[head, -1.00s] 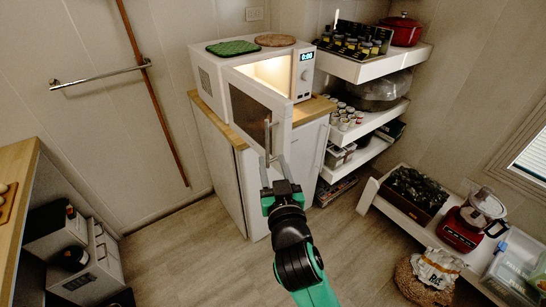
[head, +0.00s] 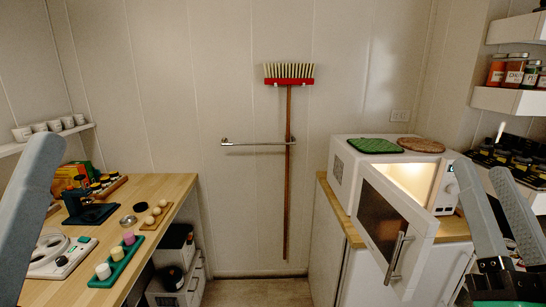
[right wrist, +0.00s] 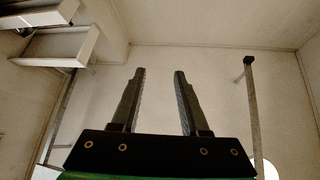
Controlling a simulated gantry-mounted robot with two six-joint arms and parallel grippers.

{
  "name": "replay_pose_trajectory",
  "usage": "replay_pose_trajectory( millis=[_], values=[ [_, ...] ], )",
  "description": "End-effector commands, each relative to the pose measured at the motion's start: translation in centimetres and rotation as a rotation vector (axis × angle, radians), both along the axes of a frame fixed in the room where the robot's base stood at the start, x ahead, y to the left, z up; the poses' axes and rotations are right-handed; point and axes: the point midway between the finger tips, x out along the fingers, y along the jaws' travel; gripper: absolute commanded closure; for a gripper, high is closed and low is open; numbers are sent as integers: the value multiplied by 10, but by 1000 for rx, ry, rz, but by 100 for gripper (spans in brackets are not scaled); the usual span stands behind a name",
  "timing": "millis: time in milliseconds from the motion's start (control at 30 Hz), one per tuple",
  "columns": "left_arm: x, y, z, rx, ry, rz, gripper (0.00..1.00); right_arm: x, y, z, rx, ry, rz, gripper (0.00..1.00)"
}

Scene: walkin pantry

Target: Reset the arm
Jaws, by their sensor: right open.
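My right gripper (head: 482,172) is raised at the right of the head view, fingers pointing up, in front of the microwave's right side. It is open and empty; the right wrist view shows a clear gap between its fingertips (right wrist: 160,75). Behind it is the white microwave (head: 343,172), its lit cavity (head: 412,180) showing and its door (head: 388,222) open. The door handle (head: 396,258) is free of the gripper. One grey finger of my left gripper (head: 38,195) stands at the left edge of the head view; its other finger is not visible.
Shelves (head: 512,101) with jars stand at right, close to the right gripper. The middle floor is clear.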

Motion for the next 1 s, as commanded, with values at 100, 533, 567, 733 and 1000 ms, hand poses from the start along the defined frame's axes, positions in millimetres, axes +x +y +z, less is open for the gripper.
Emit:
replay_pose_trajectory(
  millis=[100, 533, 567, 733, 1000],
  values=[
    [0, 0, 0, 0, 0, 0, 20, -65, 33, 50, -126, -203, 104, 55],
    [0, 0, 174, 0, -1, 0, 20, -66, 41, 223, -196, -203, 88, 55],
    [0, 0, 180, 0, -1, 0, 20, -65, 41, 229, -196, -203, 88, 55],
    [0, 0, 191, 0, 0, 0, 20, -65, 41, 239, -196, -202, 88, 55],
    [0, 0, 187, 0, 1, 0, 20, -65, 41, 236, -195, -202, 88, 55]
  ],
)
